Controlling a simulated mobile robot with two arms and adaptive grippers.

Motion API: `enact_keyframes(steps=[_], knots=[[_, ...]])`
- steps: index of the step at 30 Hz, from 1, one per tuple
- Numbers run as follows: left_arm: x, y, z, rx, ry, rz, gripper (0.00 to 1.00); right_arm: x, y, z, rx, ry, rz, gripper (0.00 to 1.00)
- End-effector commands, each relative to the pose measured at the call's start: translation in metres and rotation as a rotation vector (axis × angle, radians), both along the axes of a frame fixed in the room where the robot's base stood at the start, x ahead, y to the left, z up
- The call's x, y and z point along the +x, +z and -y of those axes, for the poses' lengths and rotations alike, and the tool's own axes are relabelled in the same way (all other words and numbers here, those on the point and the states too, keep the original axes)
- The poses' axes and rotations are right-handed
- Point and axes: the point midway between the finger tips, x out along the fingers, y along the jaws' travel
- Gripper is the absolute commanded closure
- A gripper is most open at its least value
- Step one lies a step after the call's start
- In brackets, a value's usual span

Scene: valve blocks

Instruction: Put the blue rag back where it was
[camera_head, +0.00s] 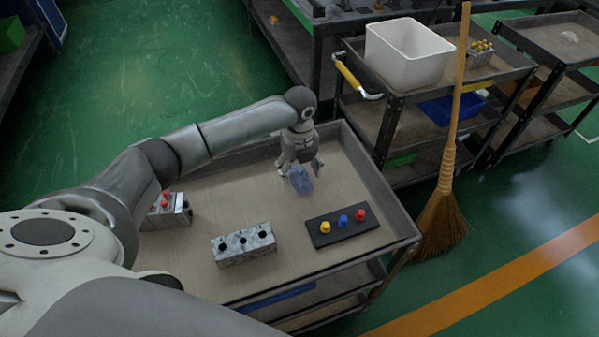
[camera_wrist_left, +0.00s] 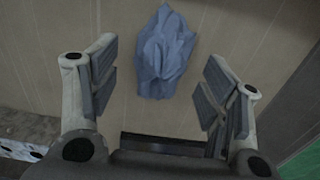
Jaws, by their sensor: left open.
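A crumpled blue rag (camera_head: 301,179) lies on the wooden top of the cart (camera_head: 335,187), towards its far side. It also shows in the left wrist view (camera_wrist_left: 166,52), ahead of the fingers. My left gripper (camera_head: 299,176) is above the rag and pointing down, with its fingers spread. In the left wrist view my left gripper (camera_wrist_left: 158,90) is open and nothing is between its pads; the rag lies slightly beyond the fingertips. I cannot tell exactly how high the fingers are above it. My right gripper is not in view.
A black plate with yellow, blue and red knobs (camera_head: 342,225) lies at the front right. A grey block with holes (camera_head: 243,245) sits front centre. Another block with red knobs (camera_head: 168,209) is at left, beside my arm. A broom (camera_head: 446,210) stands right of the cart.

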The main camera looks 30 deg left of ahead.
Motion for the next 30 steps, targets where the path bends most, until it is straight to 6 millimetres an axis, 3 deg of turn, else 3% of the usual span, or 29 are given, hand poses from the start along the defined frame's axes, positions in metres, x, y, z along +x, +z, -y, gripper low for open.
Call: enact_keyframes(steps=[9, 15, 21, 30], knots=[[0.001, 0.069, 0.000, -0.001, -0.001, 0.006, 0.30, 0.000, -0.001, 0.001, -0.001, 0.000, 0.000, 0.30], [0.001, 0.100, 0.000, -0.001, 0.000, 0.004, 0.30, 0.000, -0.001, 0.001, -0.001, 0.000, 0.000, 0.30], [0.000, 0.110, 0.000, -0.001, 0.000, 0.001, 0.30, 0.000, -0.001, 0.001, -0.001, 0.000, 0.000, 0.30], [0.000, 0.110, 0.000, -0.001, 0.000, 0.001, 0.30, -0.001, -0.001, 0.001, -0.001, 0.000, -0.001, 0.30]])
